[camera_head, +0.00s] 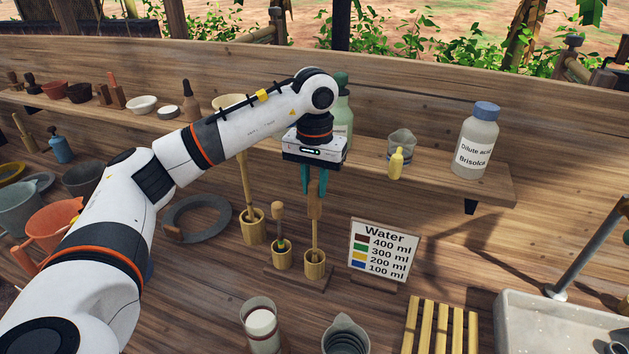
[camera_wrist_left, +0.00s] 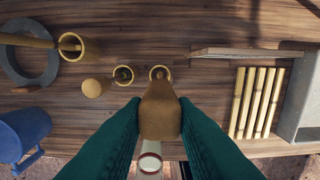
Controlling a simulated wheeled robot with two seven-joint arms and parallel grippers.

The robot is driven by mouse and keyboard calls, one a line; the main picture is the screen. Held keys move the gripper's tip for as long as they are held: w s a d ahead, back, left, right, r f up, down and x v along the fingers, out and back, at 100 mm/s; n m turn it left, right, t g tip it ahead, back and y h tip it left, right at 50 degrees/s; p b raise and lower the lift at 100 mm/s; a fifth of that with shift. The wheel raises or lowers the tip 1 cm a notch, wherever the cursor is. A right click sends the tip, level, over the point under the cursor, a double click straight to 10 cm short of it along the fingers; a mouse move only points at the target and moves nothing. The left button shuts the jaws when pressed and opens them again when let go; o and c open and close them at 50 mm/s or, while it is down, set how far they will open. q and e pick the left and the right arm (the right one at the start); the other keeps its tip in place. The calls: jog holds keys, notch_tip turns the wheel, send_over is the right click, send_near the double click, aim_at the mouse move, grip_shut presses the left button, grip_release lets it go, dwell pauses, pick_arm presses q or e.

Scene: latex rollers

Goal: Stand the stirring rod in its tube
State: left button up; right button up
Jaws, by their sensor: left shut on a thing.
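My left gripper (camera_head: 315,186) is shut on the wide wooden upper part of the stirring rod (camera_head: 314,208). The rod hangs upright, and its thin lower part runs down to the mouth of a short bamboo tube (camera_head: 314,271). How far its lower end is inside cannot be told. In the left wrist view the rod's wide top (camera_wrist_left: 160,110) is between the green fingers, and the tube's rim (camera_wrist_left: 160,73) shows just past it. My right gripper is not in view.
Left of the tube are a smaller bamboo holder (camera_head: 282,259) with a round-topped tool and a larger bamboo cup (camera_head: 254,230) with a long stick. A water sign (camera_head: 384,250) stands to the right. A glass cylinder (camera_head: 262,330) and a grey jug (camera_head: 346,340) are in front.

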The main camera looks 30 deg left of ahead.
pick_arm(q)
jog(key=shift+f+b, duration=0.3)
jog(key=shift+f, duration=0.3)
jog(key=shift+r, duration=0.1)
jog(key=o, duration=0.9)
jog(key=shift+c, duration=0.2)
notch_tip(320, 180, up, 12)
jog(key=p, duration=0.1)
